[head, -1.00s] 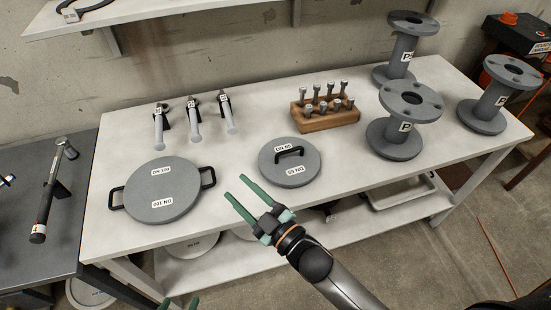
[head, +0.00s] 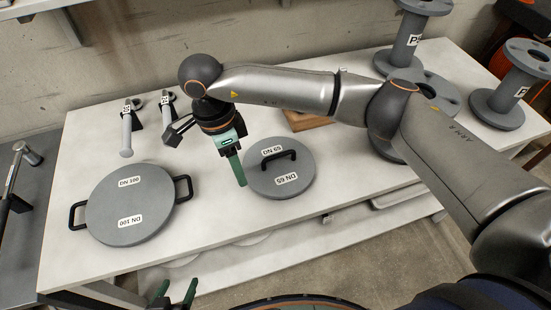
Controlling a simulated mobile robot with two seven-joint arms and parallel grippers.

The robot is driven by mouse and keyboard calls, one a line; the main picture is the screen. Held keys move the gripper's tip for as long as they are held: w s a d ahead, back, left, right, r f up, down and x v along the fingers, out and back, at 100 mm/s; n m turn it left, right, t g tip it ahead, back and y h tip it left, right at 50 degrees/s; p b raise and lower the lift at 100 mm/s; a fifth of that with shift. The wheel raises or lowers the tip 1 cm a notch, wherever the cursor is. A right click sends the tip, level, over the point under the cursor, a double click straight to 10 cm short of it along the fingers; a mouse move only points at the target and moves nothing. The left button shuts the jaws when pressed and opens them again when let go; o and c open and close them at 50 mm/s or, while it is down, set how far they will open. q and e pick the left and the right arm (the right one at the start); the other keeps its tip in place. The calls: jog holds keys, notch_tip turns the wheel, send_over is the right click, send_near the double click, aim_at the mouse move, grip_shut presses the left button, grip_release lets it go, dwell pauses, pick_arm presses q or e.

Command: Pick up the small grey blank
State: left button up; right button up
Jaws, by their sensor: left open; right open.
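The small grey blank (head: 281,168) is a round disc marked DN 65 with a black bar handle (head: 279,158) on top. It lies flat on the white table. My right gripper (head: 240,180) points down at the left edge of the small blank in the picture, holding nothing. It is open, though only one green finger shows clearly. I cannot tell its height above the table. My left gripper (head: 174,291) is open and empty at the bottom edge, in front of the table.
A larger DN 100 blank (head: 130,204) with two side handles lies to the left on the white table (head: 215,215). Grey flanged spools (head: 510,85) stand at the right. My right arm hides most of the wooden bolt block (head: 305,121).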

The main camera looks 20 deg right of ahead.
aim_at(279, 154)
jog(key=w+d+r+t+h, duration=0.2)
jog(key=w+d+r+h, duration=0.1)
jog(key=w+d, duration=0.25)
jog(key=x, duration=0.6)
jog(key=shift+s+d+r+p, duration=0.15)
jog(key=shift+d+p, duration=0.25)
jog(key=p+x, duration=0.1)
jog(key=x, duration=0.3)
jog(key=shift+s+d+f, duration=0.15)
jog(key=shift+d+f, duration=0.1)
jog(key=shift+f, duration=0.1)
jog(key=shift+d+f, duration=0.15)
jog(key=shift+f, duration=0.3)
pick_arm(q)
jog(key=shift+w+r, duration=0.4)
jog(key=shift+r, duration=0.45)
pick_arm(e)
grip_shut()
jog(key=shift+r, duration=0.1)
